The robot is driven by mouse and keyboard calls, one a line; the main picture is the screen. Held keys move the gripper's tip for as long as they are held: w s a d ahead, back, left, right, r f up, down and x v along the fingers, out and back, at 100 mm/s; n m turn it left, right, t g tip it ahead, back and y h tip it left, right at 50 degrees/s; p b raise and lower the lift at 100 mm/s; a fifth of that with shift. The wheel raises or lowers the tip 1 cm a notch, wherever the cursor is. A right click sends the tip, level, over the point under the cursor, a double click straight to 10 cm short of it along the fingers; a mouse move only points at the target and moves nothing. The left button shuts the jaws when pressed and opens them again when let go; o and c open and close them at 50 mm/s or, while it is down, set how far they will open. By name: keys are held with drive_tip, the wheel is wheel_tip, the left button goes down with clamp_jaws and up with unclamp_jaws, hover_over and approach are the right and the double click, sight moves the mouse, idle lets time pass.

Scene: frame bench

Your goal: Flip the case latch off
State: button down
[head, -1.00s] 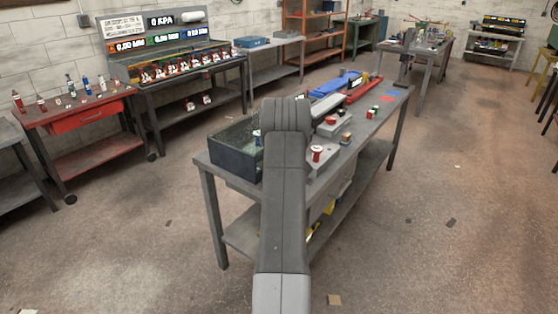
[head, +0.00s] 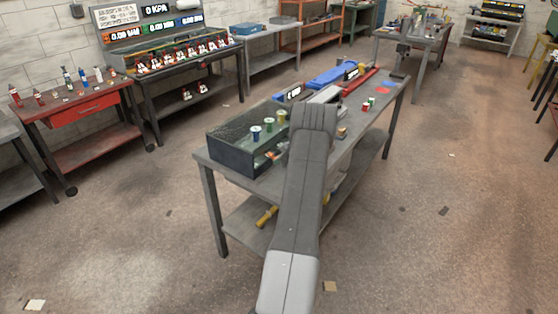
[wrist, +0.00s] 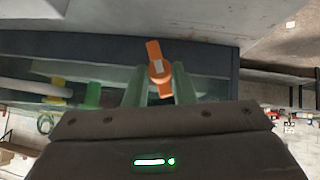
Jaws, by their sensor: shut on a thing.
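The case (head: 232,158) is a dark box with a see-through top at the near left end of the grey bench. In the wrist view its dark wall (wrist: 100,50) runs across the picture. An orange latch (wrist: 153,50) stands out on that wall, tilted slightly from upright. My gripper (wrist: 158,82) has its two pale green fingers on either side of the latch's lower part and is shut on it. In the head view my arm hides the gripper and the bench behind it.
Several coloured spools (head: 256,133) show at the case; I cannot tell whether they are inside. A blue case (head: 330,77) and small coloured blocks (head: 366,106) lie farther along the bench (head: 375,122).

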drive_tip(key=shift+w+d+r+m+g+y, duration=0.1)
drive_tip(key=shift+w+d+m+g+y, duration=0.25)
drive_tip(key=shift+w+m+g+y, duration=0.25)
drive_tip(key=shift+w+d+r+m+g+y, duration=0.1)
drive_tip(key=shift+w+d+m+g+y, duration=0.25)
drive_tip(key=shift+g, duration=0.45)
drive_tip(key=c, duration=1.2)
unclamp_jaws()
drive_tip(key=b+v, duration=0.3)
drive_tip(key=v, duration=1)
drive_tip(key=shift+d+r, duration=0.2)
drive_tip(key=shift+d, duration=0.15)
